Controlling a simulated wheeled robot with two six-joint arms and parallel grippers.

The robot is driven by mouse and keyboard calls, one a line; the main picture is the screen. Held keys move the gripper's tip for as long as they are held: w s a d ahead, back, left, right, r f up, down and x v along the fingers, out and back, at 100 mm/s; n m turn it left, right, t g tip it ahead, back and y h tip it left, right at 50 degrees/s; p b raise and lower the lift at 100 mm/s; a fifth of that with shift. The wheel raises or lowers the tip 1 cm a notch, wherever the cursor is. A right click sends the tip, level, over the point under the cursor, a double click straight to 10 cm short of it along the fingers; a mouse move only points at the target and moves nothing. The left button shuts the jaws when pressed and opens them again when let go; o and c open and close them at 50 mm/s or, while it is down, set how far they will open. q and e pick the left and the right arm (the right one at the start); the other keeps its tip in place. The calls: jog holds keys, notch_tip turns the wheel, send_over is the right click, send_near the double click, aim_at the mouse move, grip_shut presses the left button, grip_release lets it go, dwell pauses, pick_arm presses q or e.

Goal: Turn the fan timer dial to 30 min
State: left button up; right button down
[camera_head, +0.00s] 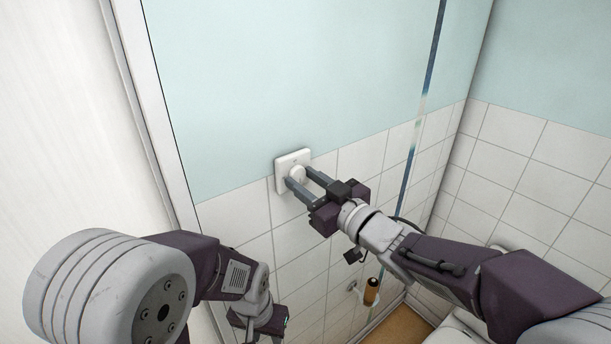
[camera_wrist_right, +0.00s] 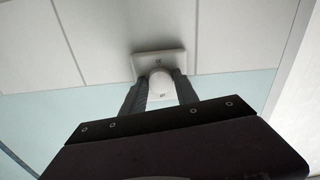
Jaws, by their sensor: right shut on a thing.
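The fan timer is a white square plate (camera_head: 283,162) on the wall, at the line between tiles and pale blue paint. Its round white dial (camera_head: 298,173) sticks out from the middle. My right gripper (camera_head: 299,178) is at the plate with its fingers on either side of the dial, shut on it. In the right wrist view the dial (camera_wrist_right: 160,84) sits between the two dark fingers, with the plate (camera_wrist_right: 144,63) behind. The dial's markings are too small to read. My left gripper (camera_head: 262,322) hangs low, away from the timer; its fingers are not clearly visible.
A white frame edge (camera_head: 150,100) runs down the wall left of the timer. A narrow vertical strip (camera_head: 423,100) runs down the wall on the right. Below my right arm a brown cylindrical thing (camera_head: 371,291) sits at a small wall holder. Tiled wall surrounds the lower area.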

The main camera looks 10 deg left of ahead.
jog(key=shift+m, duration=0.5)
dwell(0.3)
jog(key=c, duration=1)
grip_release()
jog(key=shift+o, duration=0.2)
jog(key=shift+d, duration=0.1)
jog(key=b+v, duration=0.1)
jog(key=v, duration=0.8)
